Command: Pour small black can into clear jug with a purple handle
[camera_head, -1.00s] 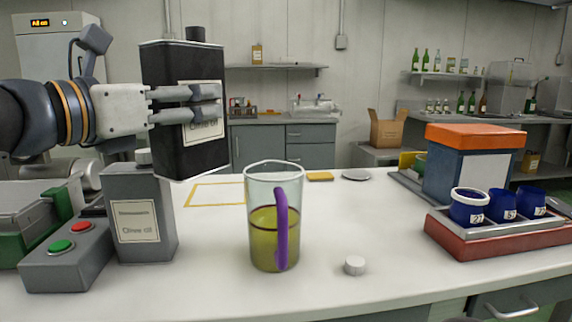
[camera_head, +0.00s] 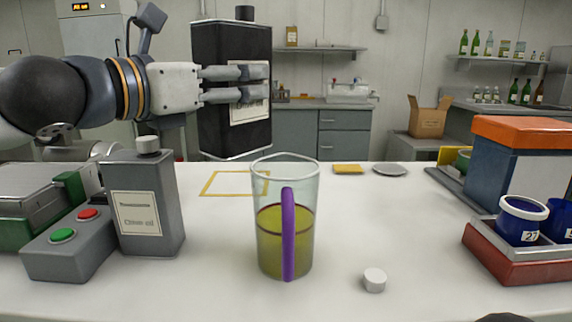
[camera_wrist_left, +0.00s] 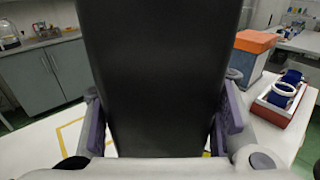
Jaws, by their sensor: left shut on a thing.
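The small black can (camera_head: 222,95) is held nearly upright in the air by my left gripper (camera_head: 236,85), which is shut on it. It has a pale label and fills the middle of the left wrist view (camera_wrist_left: 155,75). The clear jug with a purple handle (camera_head: 270,225) stands on the white table in the head view and holds yellow-green liquid to about halfway. The can is above and to the left of the jug, behind it, and apart from it. The purple handle faces me.
A grey can (camera_head: 150,205) and a button box (camera_head: 70,240) stand left of the jug. A white cap (camera_head: 374,280) lies to its right. A red tray (camera_head: 510,265) with blue cups (camera_head: 521,222) stands at the right. A yellow outline (camera_head: 212,184) marks the table behind.

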